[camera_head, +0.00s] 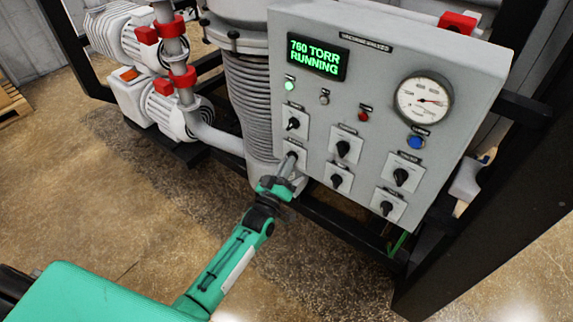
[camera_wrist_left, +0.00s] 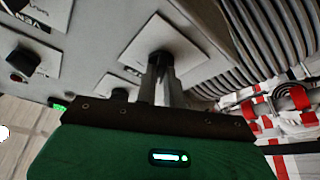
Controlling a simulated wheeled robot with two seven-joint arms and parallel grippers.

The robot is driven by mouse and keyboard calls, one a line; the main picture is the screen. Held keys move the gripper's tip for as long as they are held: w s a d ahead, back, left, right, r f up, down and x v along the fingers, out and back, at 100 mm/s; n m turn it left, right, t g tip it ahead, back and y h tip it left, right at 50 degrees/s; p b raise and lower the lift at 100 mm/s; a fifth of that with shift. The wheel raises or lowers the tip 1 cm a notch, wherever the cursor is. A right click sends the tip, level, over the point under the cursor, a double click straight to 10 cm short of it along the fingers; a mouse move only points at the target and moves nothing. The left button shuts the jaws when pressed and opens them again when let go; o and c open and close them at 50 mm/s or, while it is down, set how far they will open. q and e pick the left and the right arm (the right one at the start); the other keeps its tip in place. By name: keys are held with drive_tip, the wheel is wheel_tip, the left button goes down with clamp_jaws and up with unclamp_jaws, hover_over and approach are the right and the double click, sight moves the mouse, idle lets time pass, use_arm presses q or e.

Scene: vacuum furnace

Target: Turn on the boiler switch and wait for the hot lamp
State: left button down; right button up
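The grey control panel (camera_head: 385,60) fills the upper right of the head view and carries several black rotary switches on white plates. My left gripper (camera_head: 289,164) is at the lower-left switch, which it largely hides. In the left wrist view, its two fingers (camera_wrist_left: 162,80) are close together with the dark knob (camera_wrist_left: 160,59) at their tips. The switch labels are too small to read, so I cannot tell which is the boiler switch. A green lamp (camera_head: 289,86) is lit; a small grey lamp (camera_head: 324,99) beside it looks unlit. My right gripper is not in view.
The display (camera_head: 317,57) reads "760 TORR RUNNING". A round gauge (camera_head: 424,99), a red button (camera_head: 363,117) and a blue button (camera_head: 415,142) are on the panel. A ribbed column (camera_head: 252,95) and pumps (camera_head: 172,112) stand left of it. Black frame bars run below and right.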

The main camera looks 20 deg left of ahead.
use_arm(q)
drive_tip(key=shift+m, duration=0.3)
drive_tip(key=shift+w+a+m+g+h+b, duration=0.1)
drive_tip(key=shift+m+g+h+b, duration=0.4)
drive_tip(key=shift+m+h+b, duration=1.55)
drive_tip(key=shift+s+a+m+g+h+b, duration=0.1)
drive_tip(key=shift+m+g+h+b, duration=0.4)
drive_tip(key=shift+m, duration=3)
drive_tip(key=shift+w+a+m+g+h+b, duration=0.1)
drive_tip(key=shift+m+g+h+b, duration=0.4)
drive_tip(key=shift+m+h+b, duration=1.55)
drive_tip(key=shift+m+y+p, duration=0.3)
drive_tip(key=shift+m+p, duration=0.7)
drive_tip(key=c, duration=1.5)
unclamp_jaws()
